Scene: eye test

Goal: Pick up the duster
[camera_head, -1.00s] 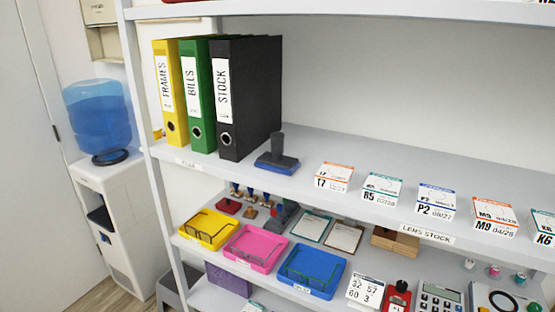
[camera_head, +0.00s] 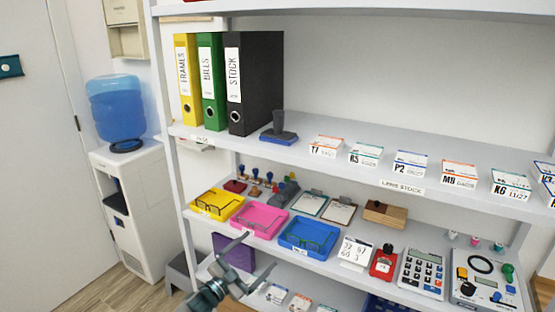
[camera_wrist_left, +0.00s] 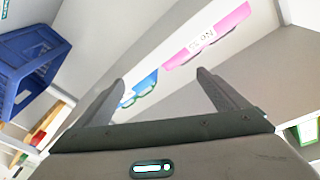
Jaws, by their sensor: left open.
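No object is clearly recognisable as a duster. A wooden block (camera_head: 385,213) with a darker brown part lies on the middle shelf, right of two clipboards; I cannot tell whether it is the duster. My left gripper (camera_head: 260,251) is low in front of the shelves, below the pink tray (camera_head: 257,219) and left of the blue tray's front. In the left wrist view my left gripper (camera_wrist_left: 161,82) is open, with nothing held between its fingers. The wooden block is not visible there. My right gripper is not in view.
The middle shelf also bears a yellow tray (camera_head: 217,204), a blue tray (camera_head: 309,238) with glasses, a red device (camera_head: 384,264) and a calculator (camera_head: 423,273). Binders (camera_head: 254,82) and a dark-handled stamp (camera_head: 279,128) stand above. A blue basket (camera_wrist_left: 28,62) shows in the left wrist view.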

